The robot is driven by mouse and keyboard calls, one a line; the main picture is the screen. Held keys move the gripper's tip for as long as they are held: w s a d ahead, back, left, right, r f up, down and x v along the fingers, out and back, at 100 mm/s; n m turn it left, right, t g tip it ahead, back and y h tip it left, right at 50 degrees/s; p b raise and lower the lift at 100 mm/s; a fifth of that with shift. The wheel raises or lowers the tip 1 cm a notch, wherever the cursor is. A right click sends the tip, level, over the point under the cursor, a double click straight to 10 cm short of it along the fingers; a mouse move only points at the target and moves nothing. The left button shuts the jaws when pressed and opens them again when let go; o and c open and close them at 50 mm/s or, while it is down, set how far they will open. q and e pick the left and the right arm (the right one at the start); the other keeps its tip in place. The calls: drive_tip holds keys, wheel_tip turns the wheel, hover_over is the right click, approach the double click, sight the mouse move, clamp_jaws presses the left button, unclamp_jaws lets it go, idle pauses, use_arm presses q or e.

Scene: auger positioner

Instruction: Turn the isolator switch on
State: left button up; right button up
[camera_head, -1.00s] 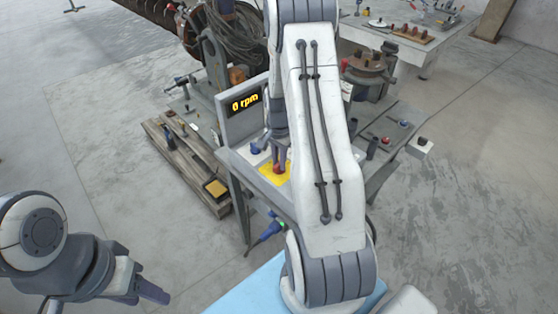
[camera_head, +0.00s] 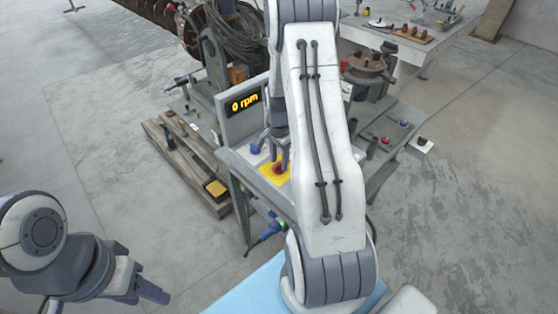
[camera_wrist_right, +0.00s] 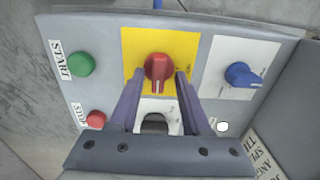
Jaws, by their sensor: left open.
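The isolator switch is a red rotary knob (camera_wrist_right: 158,68) on a yellow plate (camera_wrist_right: 187,45) of the grey control panel. Its white mark points toward the bottom of the right wrist view. The knob also shows in the head view (camera_head: 278,168), partly covered by my gripper. My right gripper (camera_wrist_right: 160,76) has its two fingers on either side of the knob, with narrow gaps visible, so it looks open around it. My left gripper (camera_head: 150,292) is open and empty, low at the left, far from the panel.
A blue knob (camera_wrist_right: 240,75) on a white plate sits right of the switch in the wrist view. A green START button (camera_wrist_right: 82,64) and red STOP button (camera_wrist_right: 96,119) are on the left. A "0 rpm" display (camera_head: 244,102) stands behind the panel.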

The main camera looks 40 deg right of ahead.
sight(279, 162)
drive_tip(key=shift+a, duration=0.1)
wheel_tip(279, 162, up, 10)
drive_tip(key=b, duration=0.1)
drive_tip(key=shift+r, duration=0.2)
idle(0.4)
idle(0.3)
